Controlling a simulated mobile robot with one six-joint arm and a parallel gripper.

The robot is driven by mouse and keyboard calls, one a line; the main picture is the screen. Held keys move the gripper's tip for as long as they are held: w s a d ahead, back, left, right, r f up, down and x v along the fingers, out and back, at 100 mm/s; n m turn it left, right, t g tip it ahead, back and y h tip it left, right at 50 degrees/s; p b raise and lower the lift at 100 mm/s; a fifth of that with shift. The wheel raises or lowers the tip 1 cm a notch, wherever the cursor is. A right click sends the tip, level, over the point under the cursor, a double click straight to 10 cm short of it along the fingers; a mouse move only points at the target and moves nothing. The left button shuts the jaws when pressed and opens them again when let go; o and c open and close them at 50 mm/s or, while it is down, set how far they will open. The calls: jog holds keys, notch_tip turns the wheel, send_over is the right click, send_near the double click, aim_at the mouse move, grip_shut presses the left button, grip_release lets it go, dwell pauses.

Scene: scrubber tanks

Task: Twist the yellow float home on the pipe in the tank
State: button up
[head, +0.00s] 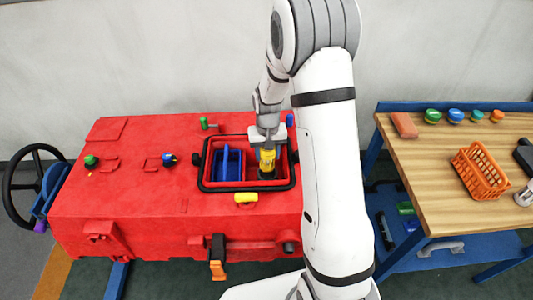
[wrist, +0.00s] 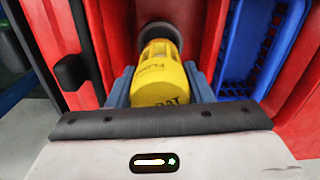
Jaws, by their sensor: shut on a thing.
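The yellow float (head: 267,161) is inside the right compartment of the open red tank (head: 239,188). In the wrist view the float (wrist: 158,75) is a ribbed yellow cylinder with lettering on its side. My gripper (head: 267,150) reaches down into the tank from above and is shut on the float, one finger on each side of it in the wrist view (wrist: 159,90). A dark round piece (wrist: 160,32) shows at the float's far end; I cannot tell if it is the pipe. How far the float sits on the pipe is hidden.
A blue basket (head: 228,164) fills the tank's left compartment, close beside my gripper. Black edging rings the opening. A yellow latch (head: 245,198) is at its front edge. A wooden bench (head: 450,170) at right holds an orange basket (head: 480,170) and several coloured caps.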

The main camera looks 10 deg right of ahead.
jog(key=shift+n, duration=0.3)
jog(key=shift+n, duration=1.3)
jog(key=shift+b, duration=0.3)
jog(key=shift+s+f+b, duration=0.1)
jog(key=shift+f+b, duration=0.45)
jog(key=shift+f, duration=0.15)
jog(key=shift+f, duration=0.1)
jog(key=shift+f+b, duration=0.55)
jog(key=shift+f, duration=0.15)
jog(key=shift+f+b, duration=0.3)
jog(key=shift+b, duration=0.1)
jog(key=shift+f, duration=0.15)
